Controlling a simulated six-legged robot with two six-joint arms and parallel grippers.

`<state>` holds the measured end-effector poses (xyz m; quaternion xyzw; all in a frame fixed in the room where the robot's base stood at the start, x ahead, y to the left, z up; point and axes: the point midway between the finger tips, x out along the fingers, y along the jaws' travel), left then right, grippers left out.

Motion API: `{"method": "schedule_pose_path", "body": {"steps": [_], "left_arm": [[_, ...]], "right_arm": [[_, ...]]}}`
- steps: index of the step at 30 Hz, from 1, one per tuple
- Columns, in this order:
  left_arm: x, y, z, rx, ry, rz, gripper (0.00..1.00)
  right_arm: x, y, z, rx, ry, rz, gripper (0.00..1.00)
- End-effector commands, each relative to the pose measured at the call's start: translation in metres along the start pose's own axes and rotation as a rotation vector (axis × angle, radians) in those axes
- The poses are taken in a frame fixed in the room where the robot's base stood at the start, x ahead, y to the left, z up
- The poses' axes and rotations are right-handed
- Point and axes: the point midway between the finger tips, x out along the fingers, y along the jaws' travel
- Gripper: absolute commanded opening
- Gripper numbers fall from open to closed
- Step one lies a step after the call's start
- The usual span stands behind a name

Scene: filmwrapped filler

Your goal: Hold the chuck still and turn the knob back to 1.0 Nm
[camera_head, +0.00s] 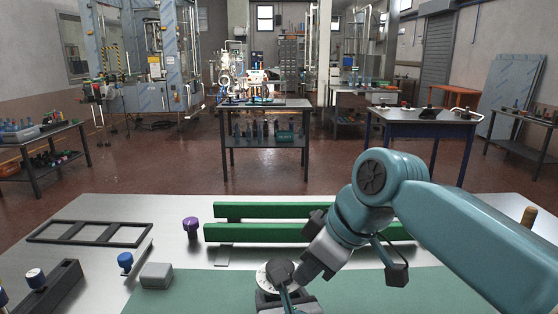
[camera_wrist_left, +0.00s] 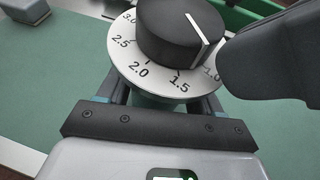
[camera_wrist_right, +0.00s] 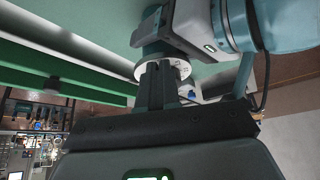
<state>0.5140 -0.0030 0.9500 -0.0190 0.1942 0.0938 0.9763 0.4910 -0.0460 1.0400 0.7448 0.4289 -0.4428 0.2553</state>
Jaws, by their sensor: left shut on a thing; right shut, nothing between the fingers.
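The dial (camera_wrist_left: 125,63) is a pale ring numbered from 1.0 to 3.0 under a black knob (camera_wrist_left: 165,28). The knob's white line lies on its right side, toward the 1.0 and 1.5 marks; its exact reading is unclear. My left gripper (camera_wrist_left: 166,100) is shut around the chuck below the dial, mostly hidden by the dial and gripper. In the head view the knob (camera_head: 279,271) is at bottom centre. My right gripper (camera_head: 300,274) is beside it, shut and empty. In the right wrist view its closed fingers (camera_wrist_right: 156,77) cover part of the dial (camera_wrist_right: 181,69); contact is unclear.
Green rails (camera_head: 262,233) lie behind the dial. A purple-topped knob (camera_head: 191,224), a blue-topped knob (camera_head: 125,261), a grey block (camera_head: 156,275) and a black frame (camera_head: 88,234) stand to the left. The green mat (camera_head: 205,292) is mostly clear.

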Motion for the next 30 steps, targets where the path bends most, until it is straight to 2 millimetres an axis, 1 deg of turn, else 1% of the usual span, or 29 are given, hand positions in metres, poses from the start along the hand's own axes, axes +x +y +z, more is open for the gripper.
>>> {"method": "schedule_pose_path", "body": {"steps": [12, 25, 30], "left_arm": [[-0.001, -0.001, -0.001, 0.003, 0.002, -0.003, 0.23], [-0.001, -0.002, -0.001, 0.005, 0.001, -0.005, 0.23], [-0.001, -0.002, -0.001, 0.004, 0.001, -0.005, 0.23]], "right_arm": [[0.002, 0.012, -0.002, 0.002, 0.003, 0.001, 0.0], [0.001, 0.013, -0.003, 0.001, 0.005, 0.001, 0.0], [-0.001, 0.014, 0.001, 0.001, 0.005, 0.001, 0.0]]}}
